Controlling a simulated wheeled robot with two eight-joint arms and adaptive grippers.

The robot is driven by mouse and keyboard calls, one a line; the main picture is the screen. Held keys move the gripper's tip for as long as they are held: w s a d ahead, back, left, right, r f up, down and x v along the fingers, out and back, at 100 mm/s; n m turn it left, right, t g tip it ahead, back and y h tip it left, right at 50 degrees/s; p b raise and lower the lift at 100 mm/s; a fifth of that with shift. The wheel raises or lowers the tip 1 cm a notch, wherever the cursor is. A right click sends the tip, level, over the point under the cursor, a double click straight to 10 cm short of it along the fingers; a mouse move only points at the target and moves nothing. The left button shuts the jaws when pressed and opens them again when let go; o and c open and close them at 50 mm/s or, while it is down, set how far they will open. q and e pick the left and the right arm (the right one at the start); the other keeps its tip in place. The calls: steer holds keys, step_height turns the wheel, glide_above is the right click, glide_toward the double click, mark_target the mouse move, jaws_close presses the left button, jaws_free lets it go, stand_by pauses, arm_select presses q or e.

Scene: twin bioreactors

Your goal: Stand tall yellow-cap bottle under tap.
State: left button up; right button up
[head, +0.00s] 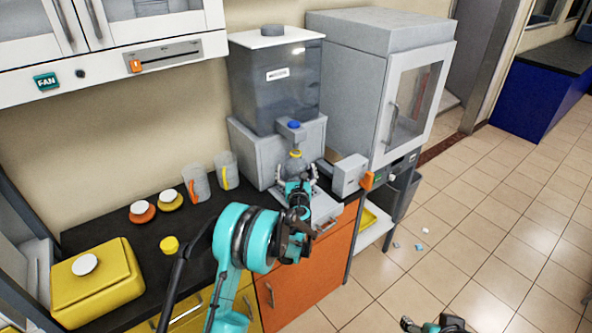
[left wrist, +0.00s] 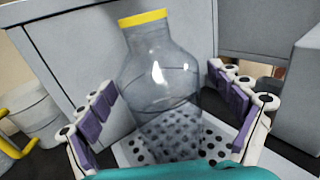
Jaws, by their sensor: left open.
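The clear bottle with a yellow band at its top (head: 295,163) stands upright beneath the grey tap with a blue top (head: 292,128). In the left wrist view the bottle (left wrist: 162,85) stands on a perforated drip grate (left wrist: 135,152). My left gripper (head: 294,183) is at the bottle. It also shows in the left wrist view (left wrist: 165,90), open, with its purple-padded fingers on either side of the bottle and gaps visible. The tap is out of the left wrist view. My right gripper (head: 436,326) is partly in view at the bottom edge; its jaws are unclear.
A large water dispenser tank (head: 275,85) stands behind, with a glass-door cabinet (head: 385,85) to its right. A small grey box (head: 349,174) is right of the bottle. Two jugs (head: 196,184), a yellow box (head: 95,285) and a yellow lid (head: 169,245) are on the dark counter.

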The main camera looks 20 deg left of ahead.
arm_select(q)
steer(key=shift+s+d+r, duration=0.1)
steer(key=shift+s+r, duration=0.1)
steer(key=shift+r, duration=0.05)
steer(key=p+v, duration=0.2)
steer(key=v, duration=0.9)
steer(key=s+a+r+n+g, duration=0.3)
steer(key=s+r+n, duration=0.1)
steer(key=s+n, duration=0.45)
steer(key=s+a+r+n+g, duration=0.3)
steer(key=s+r+n, duration=0.3)
steer(key=n, duration=0.4)
steer(key=s+d+f+n+g+h, duration=0.1)
steer(key=s+d+f+n+h, duration=0.1)
steer(key=s, duration=0.5)
steer(key=s+d+f+n+g+h, duration=0.1)
steer(key=s+d+n, duration=0.2)
steer(key=s+n, duration=0.4)
steer(key=s+d+f+n+g+h, duration=0.2)
steer(key=s+n, duration=0.3)
steer(key=s, duration=0.3)
steer(key=shift+s+d+f+h, duration=0.3)
steer(key=shift+s+d, duration=0.05)
steer(key=shift+d, duration=0.45)
